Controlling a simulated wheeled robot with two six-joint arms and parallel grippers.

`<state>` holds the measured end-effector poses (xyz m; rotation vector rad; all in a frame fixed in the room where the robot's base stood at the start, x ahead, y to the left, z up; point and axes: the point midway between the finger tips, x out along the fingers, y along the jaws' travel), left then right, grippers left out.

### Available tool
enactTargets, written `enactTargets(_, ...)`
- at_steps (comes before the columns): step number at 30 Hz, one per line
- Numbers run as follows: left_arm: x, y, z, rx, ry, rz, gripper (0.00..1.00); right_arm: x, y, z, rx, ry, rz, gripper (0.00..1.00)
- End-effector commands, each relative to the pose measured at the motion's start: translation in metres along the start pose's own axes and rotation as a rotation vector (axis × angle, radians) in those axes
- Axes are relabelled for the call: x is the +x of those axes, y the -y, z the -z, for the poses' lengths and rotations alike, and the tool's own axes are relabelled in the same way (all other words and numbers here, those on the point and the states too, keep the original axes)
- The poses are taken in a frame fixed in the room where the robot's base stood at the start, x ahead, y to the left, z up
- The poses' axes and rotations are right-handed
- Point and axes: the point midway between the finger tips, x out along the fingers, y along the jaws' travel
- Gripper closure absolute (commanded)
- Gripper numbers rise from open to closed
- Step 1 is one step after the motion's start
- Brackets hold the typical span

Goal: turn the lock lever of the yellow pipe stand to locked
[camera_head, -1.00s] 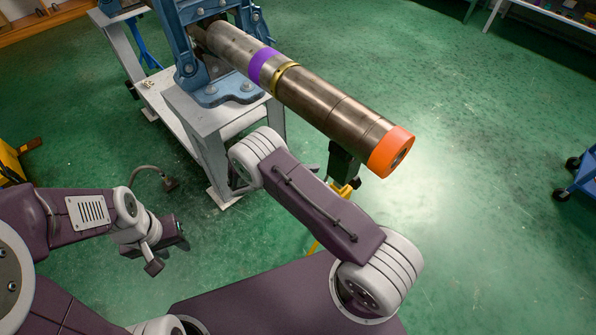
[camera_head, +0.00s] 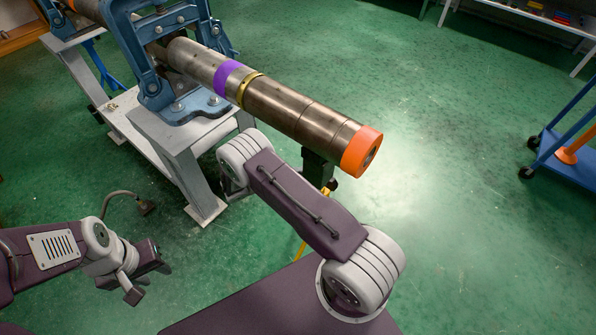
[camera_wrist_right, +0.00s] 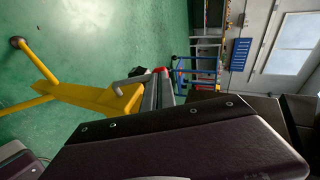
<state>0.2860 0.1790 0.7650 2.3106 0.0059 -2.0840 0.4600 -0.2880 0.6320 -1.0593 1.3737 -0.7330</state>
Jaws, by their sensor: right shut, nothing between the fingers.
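The yellow pipe stand shows in the head view as a dark head under the pipe's orange end and a bit of yellow leg (camera_head: 327,192); my right arm hides much of it. In the right wrist view its yellow body (camera_wrist_right: 100,97) lies sideways in the picture. A grey lever (camera_wrist_right: 131,80) leaves its hub and runs toward a red end (camera_wrist_right: 160,70). My right gripper (camera_wrist_right: 160,78) is shut and empty, its grey fingers reaching close to the red end; I cannot tell whether they touch. My left gripper (camera_head: 145,277) hangs at lower left, away from the stand; its jaw opening is unclear.
The long steel pipe (camera_head: 285,107) with purple band and orange cap (camera_head: 361,152) runs from the blue vise (camera_head: 187,100) on a grey bench (camera_head: 180,133). A blue cart (camera_head: 565,150) stands at right. Green floor between is clear.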

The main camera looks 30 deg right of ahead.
Motion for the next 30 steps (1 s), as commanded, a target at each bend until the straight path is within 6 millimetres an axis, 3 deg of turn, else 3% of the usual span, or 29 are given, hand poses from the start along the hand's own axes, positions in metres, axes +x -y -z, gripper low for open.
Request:
enactTargets(6,-0.031,-0.001,0.003,0.0,0.0,0.0,0.64,0.011,0.014,-0.002,-0.034,-0.004,-0.147,1.0)
enactTargets(12,-0.046,-0.001,0.005,0.0,0.0,0.0,0.64,0.029,0.015,-0.007,-0.08,-0.003,-0.328,1.0)
enactTargets(30,-0.028,-0.001,0.003,0.0,0.0,0.0,0.64,0.076,0.003,-0.02,-0.086,0.0,-0.322,1.0)
